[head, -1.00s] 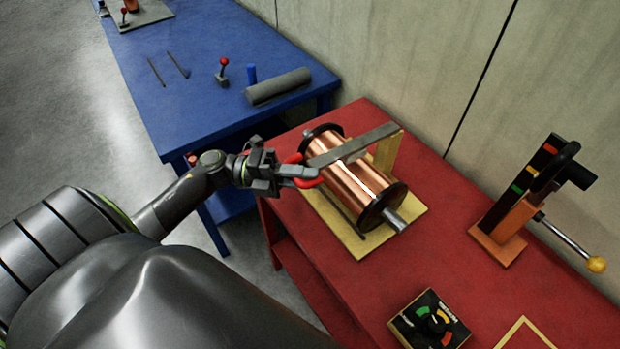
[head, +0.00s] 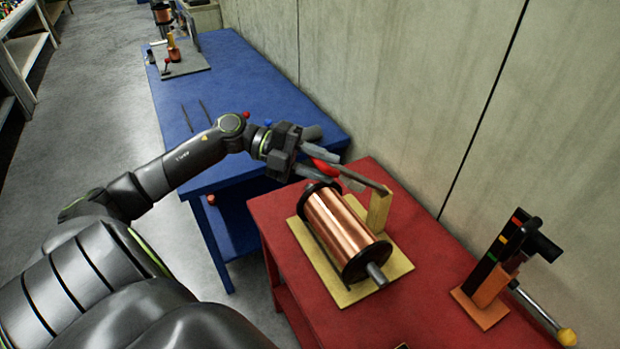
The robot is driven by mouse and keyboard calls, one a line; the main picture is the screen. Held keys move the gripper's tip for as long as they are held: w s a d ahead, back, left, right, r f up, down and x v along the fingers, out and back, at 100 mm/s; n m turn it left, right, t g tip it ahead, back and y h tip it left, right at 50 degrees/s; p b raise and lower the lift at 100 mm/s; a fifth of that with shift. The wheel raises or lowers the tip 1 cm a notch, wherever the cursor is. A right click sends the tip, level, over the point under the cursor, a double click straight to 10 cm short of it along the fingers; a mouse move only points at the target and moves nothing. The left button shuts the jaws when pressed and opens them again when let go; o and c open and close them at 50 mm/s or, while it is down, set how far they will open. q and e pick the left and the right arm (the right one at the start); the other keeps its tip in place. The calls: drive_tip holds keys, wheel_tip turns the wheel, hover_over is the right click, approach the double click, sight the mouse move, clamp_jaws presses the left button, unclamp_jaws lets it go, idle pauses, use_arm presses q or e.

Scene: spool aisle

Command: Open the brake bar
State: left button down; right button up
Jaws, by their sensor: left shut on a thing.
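The brake bar (head: 358,179) is a flat grey bar with a red handle (head: 327,169) at its left end. It is raised above the copper spool (head: 341,225) and meets a wooden post (head: 378,212) at its right end. The spool has black flanges and lies on a pale wooden base (head: 394,262). My left gripper (head: 318,166) is shut on the red handle, above the spool's far end. The fingers partly hide the handle. My right gripper is not in view.
The spool stands on a red table (head: 412,316). An orange stand (head: 493,284) with coloured marks and a yellow-knobbed lever (head: 545,317) is at the right. A blue table (head: 255,88) lies behind, beside the wall. Grey floor is clear at the left.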

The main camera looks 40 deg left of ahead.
use_arm(q)
drive_tip(key=w+d+r+n+g+y, duration=0.2)
drive_tip(key=w+d+r, duration=0.3)
drive_tip(key=w+r, duration=0.3)
drive_tip(key=w, duration=0.4)
drive_tip(key=shift+w+d+r, duration=0.15)
drive_tip(key=shift+w+r, duration=0.15)
drive_tip(key=c, duration=2.1)
unclamp_jaws()
drive_tip(key=w, duration=0.2)
drive_tip(key=w+d, duration=0.1)
drive_tip(key=w, duration=0.1)
drive_tip(key=w+d, duration=0.1)
drive_tip(key=w, duration=0.1)
drive_tip(key=shift+w+d+r, duration=0.1)
drive_tip(key=shift+w+d, duration=0.05)
drive_tip(key=shift+d, duration=0.05)
drive_tip(key=shift+o, duration=0.2)
drive_tip(key=shift+w+d, duration=0.35)
drive_tip(key=shift+w, duration=0.4)
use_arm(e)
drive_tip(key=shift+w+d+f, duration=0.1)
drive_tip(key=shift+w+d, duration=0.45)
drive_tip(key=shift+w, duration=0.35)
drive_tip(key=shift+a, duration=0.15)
use_arm(q)
drive_tip(key=o, duration=0.7)
